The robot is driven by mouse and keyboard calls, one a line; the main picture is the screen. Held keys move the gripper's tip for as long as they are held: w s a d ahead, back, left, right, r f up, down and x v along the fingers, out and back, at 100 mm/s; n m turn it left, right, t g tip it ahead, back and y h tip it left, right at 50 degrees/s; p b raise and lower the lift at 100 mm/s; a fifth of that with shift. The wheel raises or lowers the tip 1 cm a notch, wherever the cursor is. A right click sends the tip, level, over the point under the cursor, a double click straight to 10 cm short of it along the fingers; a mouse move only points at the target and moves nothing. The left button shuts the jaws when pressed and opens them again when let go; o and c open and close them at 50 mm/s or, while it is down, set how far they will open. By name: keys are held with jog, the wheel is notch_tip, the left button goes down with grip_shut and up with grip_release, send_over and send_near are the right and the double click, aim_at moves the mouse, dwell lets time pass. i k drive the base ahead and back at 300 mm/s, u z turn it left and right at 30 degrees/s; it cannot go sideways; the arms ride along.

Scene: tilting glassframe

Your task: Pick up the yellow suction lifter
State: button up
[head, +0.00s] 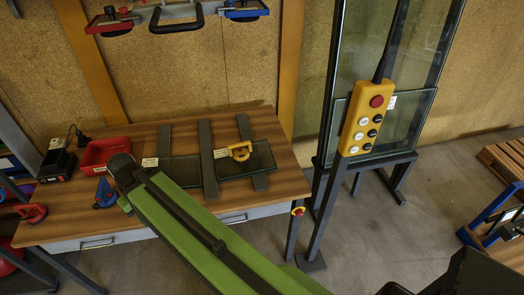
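The yellow suction lifter (240,151) is small in the head view. It sits on a dark glass pane (262,160) that lies across grey bars on the wooden workbench (283,125). My green arm crosses the front of the bench from the lower right. Its dark far end is left of the lifter and apart from it. I cannot make out any gripper fingers.
A red bin (103,152), a blue tool (105,194) and a black charger (57,162) stand at the bench's left. A yellow control pendant (367,118) hangs before the glass rack (411,125) at right.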

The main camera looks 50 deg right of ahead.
aim_at(241, 151)
jog(key=z, duration=0.05)
jog(key=i, duration=1)
jog(key=u, duration=0.05)
